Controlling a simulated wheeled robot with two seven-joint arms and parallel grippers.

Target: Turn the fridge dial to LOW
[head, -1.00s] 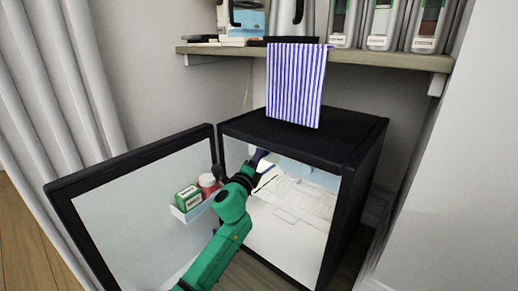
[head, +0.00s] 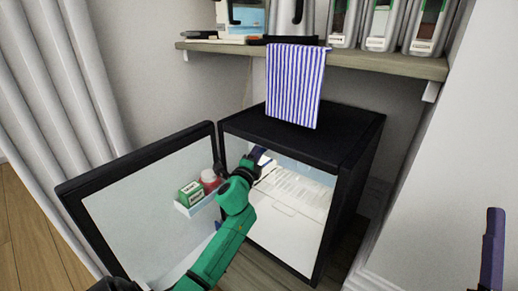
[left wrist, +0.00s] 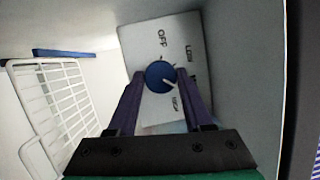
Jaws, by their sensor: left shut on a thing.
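The black mini fridge (head: 352,150) stands open under a shelf, its door (head: 140,210) swung to the left. In the left wrist view the round blue dial (left wrist: 158,76) sits on a pale panel (left wrist: 145,42) marked OFF at the top, another label at right that looks like LOW, and one below that I cannot read clearly. The dial's white mark points to the lower right. My left gripper (left wrist: 161,77) is shut on the dial, one finger on each side; in the head view it is inside the fridge opening. One finger of my right gripper (head: 492,245) shows at the right edge.
A white wire rack (left wrist: 55,105) is left of the panel. The door shelf holds a green box (head: 191,194) and a red-topped jar (head: 210,180). A striped cloth (head: 293,85) hangs from the shelf (head: 390,62) over the fridge. Walls enclose the right side.

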